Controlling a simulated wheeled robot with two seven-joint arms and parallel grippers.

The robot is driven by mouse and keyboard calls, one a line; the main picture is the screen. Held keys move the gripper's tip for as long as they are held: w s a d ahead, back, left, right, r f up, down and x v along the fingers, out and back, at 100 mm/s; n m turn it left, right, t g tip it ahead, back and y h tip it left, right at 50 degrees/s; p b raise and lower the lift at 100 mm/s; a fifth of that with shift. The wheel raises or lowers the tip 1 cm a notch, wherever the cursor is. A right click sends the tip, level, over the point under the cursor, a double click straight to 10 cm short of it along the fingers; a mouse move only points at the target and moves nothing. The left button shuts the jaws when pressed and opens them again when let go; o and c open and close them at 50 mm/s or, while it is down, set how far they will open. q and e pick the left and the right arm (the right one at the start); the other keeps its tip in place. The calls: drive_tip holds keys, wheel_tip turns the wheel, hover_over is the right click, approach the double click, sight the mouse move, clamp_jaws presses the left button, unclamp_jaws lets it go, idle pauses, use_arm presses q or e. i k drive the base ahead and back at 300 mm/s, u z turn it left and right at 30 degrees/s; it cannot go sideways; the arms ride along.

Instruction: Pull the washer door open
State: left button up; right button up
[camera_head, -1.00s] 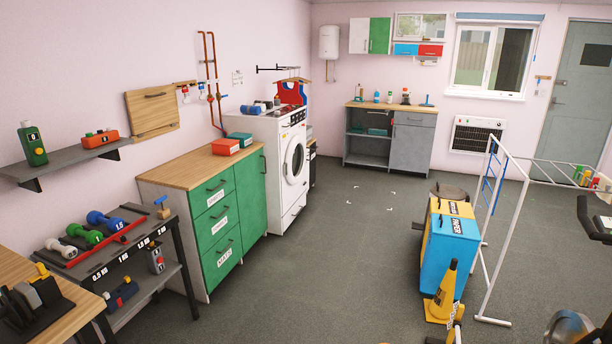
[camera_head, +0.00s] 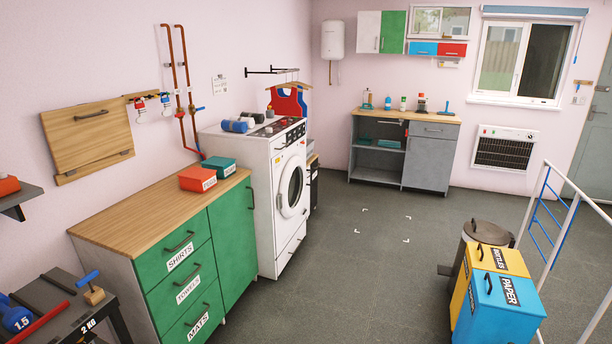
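The washer (camera_head: 262,165) is a white front-loading machine standing against the left wall, just past the green cabinet. Its round door (camera_head: 291,187), with a dark glass centre and a pale ring, is on the front face and looks shut. Dark knobs and controls run along its top edge. Neither of my grippers shows in this view.
The green cabinet (camera_head: 187,285) with a wooden top stands beside the washer on the near side. Blue and yellow bins (camera_head: 502,312) and a grey pedal bin (camera_head: 482,236) stand at right. The floor (camera_head: 360,270) before the washer is clear, with white corner marks farther off.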

sight(296, 162)
drive_tip(key=i, duration=0.65)
drive_tip(key=z, duration=0.6)
drive_tip(key=i, duration=1.7)
drive_tip(key=u, duration=0.95)
